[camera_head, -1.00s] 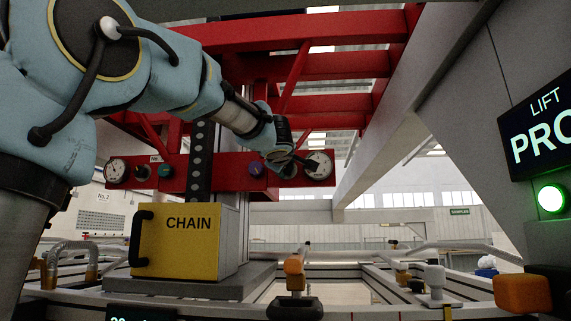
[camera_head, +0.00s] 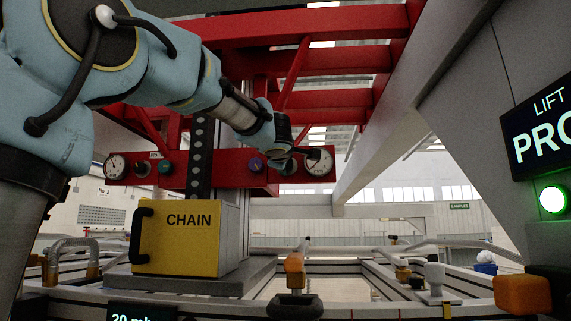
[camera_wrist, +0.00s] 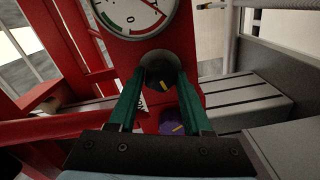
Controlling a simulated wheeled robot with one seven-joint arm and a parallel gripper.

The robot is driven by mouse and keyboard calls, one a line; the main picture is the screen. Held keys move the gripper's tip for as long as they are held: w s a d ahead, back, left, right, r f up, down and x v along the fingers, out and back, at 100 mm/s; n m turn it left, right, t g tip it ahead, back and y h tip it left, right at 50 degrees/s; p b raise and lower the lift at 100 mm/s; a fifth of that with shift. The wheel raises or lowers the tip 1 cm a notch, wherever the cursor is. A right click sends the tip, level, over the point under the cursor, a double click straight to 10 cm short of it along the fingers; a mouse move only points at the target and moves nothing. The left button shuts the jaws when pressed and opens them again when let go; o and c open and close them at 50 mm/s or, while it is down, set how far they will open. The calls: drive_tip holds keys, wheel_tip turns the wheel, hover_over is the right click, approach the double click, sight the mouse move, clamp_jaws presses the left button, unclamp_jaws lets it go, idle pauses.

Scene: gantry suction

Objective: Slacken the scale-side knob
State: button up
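My gripper (camera_wrist: 162,76) shows in the wrist view with two green fingers spread apart, one on each side of a dark round knob (camera_wrist: 164,85) with a yellow mark. I see no clear squeeze on it; whether the fingertips touch its sides is hard to tell. A white dial gauge (camera_wrist: 133,8) with red and green bands sits just above this knob there. In the head view my gripper (camera_head: 300,154) is at the right end of the red panel, by the dark green knob (camera_head: 288,169) and the right gauge (camera_head: 319,162); the fingers partly overlap the gauge.
A purple knob (camera_head: 256,165) is close by, and is under the fingers in the wrist view (camera_wrist: 172,124). Another gauge (camera_head: 116,167) and two knobs (camera_head: 165,167) sit at the panel's left. A yellow CHAIN box (camera_head: 178,240) stands below. A grey beam slants at right.

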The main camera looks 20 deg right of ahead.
drive_tip(key=o, duration=0.4)
drive_tip(key=shift+o, duration=0.2)
drive_tip(key=b+v, duration=0.1)
drive_tip(key=v, duration=0.9)
drive_tip(key=shift+s+a, duration=0.15)
drive_tip(key=shift+s, duration=0.25)
